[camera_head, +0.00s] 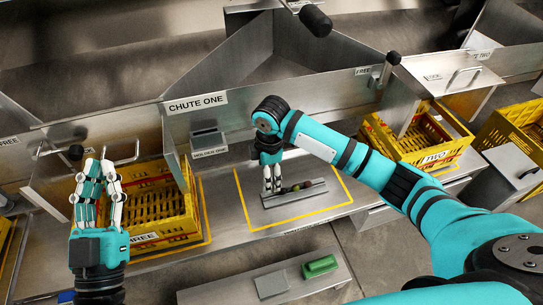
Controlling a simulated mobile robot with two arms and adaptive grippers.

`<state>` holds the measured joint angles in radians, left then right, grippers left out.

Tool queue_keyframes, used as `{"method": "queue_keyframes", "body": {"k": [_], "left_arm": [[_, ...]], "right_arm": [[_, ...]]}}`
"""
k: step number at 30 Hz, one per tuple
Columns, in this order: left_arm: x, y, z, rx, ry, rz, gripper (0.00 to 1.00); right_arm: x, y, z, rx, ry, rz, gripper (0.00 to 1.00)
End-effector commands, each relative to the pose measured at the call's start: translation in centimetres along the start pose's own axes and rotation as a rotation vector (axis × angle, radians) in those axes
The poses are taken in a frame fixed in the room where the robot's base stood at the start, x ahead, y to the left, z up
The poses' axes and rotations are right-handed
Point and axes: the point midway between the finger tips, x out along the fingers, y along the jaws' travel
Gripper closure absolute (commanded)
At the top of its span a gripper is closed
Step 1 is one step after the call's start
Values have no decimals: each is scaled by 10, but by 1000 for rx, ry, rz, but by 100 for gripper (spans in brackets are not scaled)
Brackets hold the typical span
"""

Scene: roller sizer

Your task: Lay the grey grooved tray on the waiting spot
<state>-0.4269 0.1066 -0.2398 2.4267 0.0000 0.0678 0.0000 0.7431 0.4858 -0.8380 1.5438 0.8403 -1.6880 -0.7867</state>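The grey grooved tray (312,191) lies on or just above the steel ledge, inside a yellow-outlined rectangle (244,208). Small dark red and green items show in its groove. I cannot tell whether its underside touches the ledge. My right gripper (272,188) points down at the tray's left end, its fingers close together; whether they grip the tray is unclear. My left gripper (101,170) is open and empty, fingers pointing up, at the left in front of a yellow crate. No label reading "waiting" is legible.
Yellow crates stand at the left (173,213), right (444,150) and far right (516,124). Steel chute walls (262,103) rise behind the ledge. A low bench (217,293) in front holds a green block (320,266) and a grey block (271,285).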

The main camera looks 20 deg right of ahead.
Motion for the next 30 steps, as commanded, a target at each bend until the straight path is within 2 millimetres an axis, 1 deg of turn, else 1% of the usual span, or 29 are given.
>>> {"method": "queue_keyframes", "body": {"k": [1,2,3,5,6,8,9,11,12,14,15,16,17,18,21,24,25,27,30], "left_arm": [[0,0,1,0,-3,0,100],[0,0,1,0,-4,0,100],[0,0,1,0,-3,0,100],[0,0,1,0,-3,0,100],[0,0,1,0,-2,0,100],[0,0,1,0,-2,0,100],[0,0,0,0,-2,0,100],[0,0,0,0,-1,0,100],[0,0,0,0,-1,0,100],[0,0,0,0,-1,0,100],[0,0,0,0,-1,0,100],[0,0,0,0,-1,0,100],[0,0,1,0,-2,0,100],[0,0,1,0,-2,0,100],[0,0,1,0,-2,1,100],[0,0,1,0,-1,1,100],[0,0,1,0,-1,1,100],[0,0,1,0,-1,1,100],[0,0,1,0,-1,0,100]], "right_arm": [[8,-6,-18,8,54,31,25],[12,-7,-30,21,96,63,25],[15,-9,-50,44,166,112,25],[15,-13,-82,94,296,199,25],[10,-16,-104,138,395,260,25],[-5,-18,-130,215,549,353,25],[-20,-20,-143,271,652,414,25],[-46,-22,-155,359,806,502,25],[-65,-24,-157,418,905,562,25],[-98,-29,-154,507,1051,654,25],[-120,-33,-147,564,1144,716,25],[-138,-37,-139,604,1211,763,25],[-155,-41,-131,640,1275,812,25],[-177,-48,-117,681,1353,876,25],[-224,-70,-83,746,1509,1023,25],[-256,-90,-58,766,1610,1133,25],[-264,-95,-52,766,1631,1157,25],[-275,-104,-43,765,1665,1198,25],[-282,-109,-38,760,1686,1223,25]]}}
